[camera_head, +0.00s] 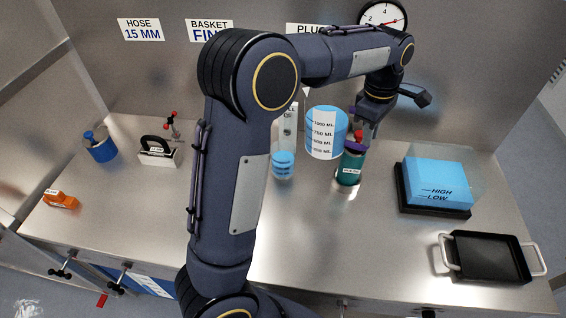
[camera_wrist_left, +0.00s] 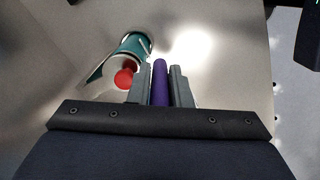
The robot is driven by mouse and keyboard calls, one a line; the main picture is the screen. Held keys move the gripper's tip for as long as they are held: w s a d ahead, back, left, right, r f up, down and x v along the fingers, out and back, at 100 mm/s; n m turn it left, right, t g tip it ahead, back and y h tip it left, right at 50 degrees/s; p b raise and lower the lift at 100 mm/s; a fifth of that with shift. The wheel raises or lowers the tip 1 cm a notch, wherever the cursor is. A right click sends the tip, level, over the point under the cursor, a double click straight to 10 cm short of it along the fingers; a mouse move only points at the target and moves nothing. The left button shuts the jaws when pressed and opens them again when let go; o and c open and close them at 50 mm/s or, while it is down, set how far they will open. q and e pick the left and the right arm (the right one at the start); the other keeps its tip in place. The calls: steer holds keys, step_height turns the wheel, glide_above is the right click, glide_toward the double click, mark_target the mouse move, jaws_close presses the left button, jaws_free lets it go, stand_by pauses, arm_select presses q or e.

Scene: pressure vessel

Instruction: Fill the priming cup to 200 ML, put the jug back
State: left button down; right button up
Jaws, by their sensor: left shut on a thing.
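A clear jug (camera_head: 325,135) full of blue liquid, with a white scale up to 1000 ML, hangs above the bench in the head view, about upright. My left gripper (camera_head: 364,128) is shut on its purple handle, which shows between the fingers in the left wrist view (camera_wrist_left: 160,84). A tall clear vessel (camera_head: 284,140), perhaps the priming cup, stands left of and below the jug. Blue liquid (camera_head: 283,166) fills its lower part; its marks are too small to read. My left arm passes close to its left side. My right gripper is not in view.
A teal cylinder (camera_head: 349,170) with a red knob stands just below the gripper, also in the left wrist view (camera_wrist_left: 134,46). A blue-filled clear tank (camera_head: 437,180) and black tray (camera_head: 488,258) are on the right. A blue pot (camera_head: 101,150) and orange item (camera_head: 61,200) are left. The front middle is clear.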

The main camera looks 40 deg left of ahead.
arm_select(q)
steer(key=shift+w+d+f+y, duration=0.1)
steer(key=shift+d+f+y, duration=0.2)
steer(key=shift+y, duration=0.1)
steer(key=shift+a, duration=0.25)
steer(key=shift+d+r, duration=0.1)
steer(key=shift+r, duration=1.4)
